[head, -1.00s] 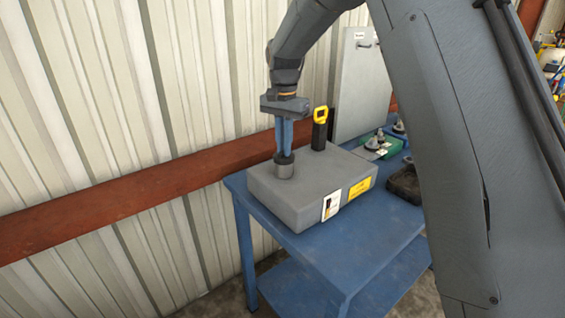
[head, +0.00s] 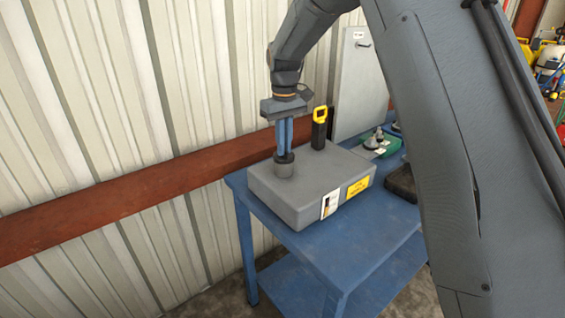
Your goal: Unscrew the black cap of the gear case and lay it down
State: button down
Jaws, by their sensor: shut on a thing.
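The gear case (head: 300,188) is a grey box with a white and a yellow label on its front, standing on a blue table. A short grey neck (head: 284,170) rises from its top at the left. The black cap (head: 285,158) sits at the top of this neck. My gripper (head: 285,150) points straight down, its blue fingers shut on the cap. I cannot tell how far the cap is turned. A black dipstick with a yellow loop handle (head: 320,128) stands upright at the back of the case.
The blue table (head: 345,262) has bare room in front of the case. A green tray (head: 385,146) with small parts and a dark tray (head: 402,183) lie to the right. A grey panel (head: 358,85) stands behind. A corrugated wall (head: 110,90) with a red beam is close at the left.

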jog(key=shift+f+n, duration=0.2)
jog(key=shift+n, duration=0.4)
jog(key=shift+r, duration=0.1)
jog(key=shift+r, duration=0.1)
jog(key=shift+r+p, duration=0.6)
jog(key=shift+r, duration=0.25)
jog(key=shift+r+p, duration=0.45)
jog(key=shift+r, duration=0.25)
jog(key=shift+r+p, duration=1.35)
jog(key=shift+r, duration=1.1)
jog(key=shift+s+f, duration=0.1)
